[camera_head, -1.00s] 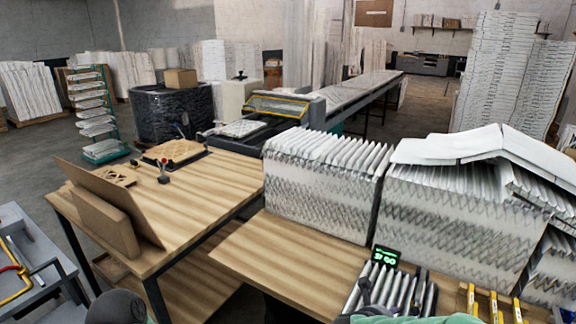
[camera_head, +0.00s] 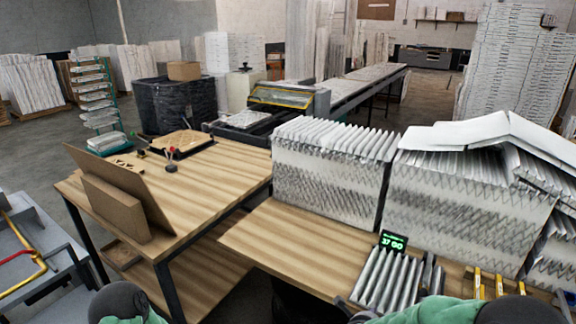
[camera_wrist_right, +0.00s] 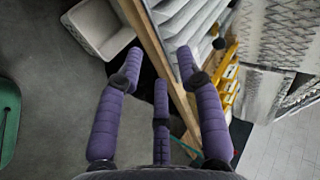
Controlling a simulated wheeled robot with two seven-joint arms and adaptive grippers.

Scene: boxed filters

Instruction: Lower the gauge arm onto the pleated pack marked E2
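A small pleated pack (camera_head: 388,279) with silvery ridges lies near the front edge of the wooden table, below a green-lit gauge display (camera_head: 393,242). No E2 mark is readable, and I cannot make out the gauge arm. Large white pleated packs (camera_head: 331,178) stand behind it. My right gripper (camera_wrist_right: 157,65) has three purple fingers spread apart with nothing between them. In the right wrist view, it is over the table's edge, near pale pleats (camera_wrist_right: 188,22) and yellow parts. My left gripper is out of view; only rounded dark and green arm parts show at the bottom.
The wooden table (camera_head: 280,250) has bare room left of the display. Yellow strips (camera_head: 477,284) stand at its front right. Another bench (camera_head: 205,195) on the left holds a leaning brown board (camera_head: 128,196). A grey cart (camera_head: 30,260) stands at lower left.

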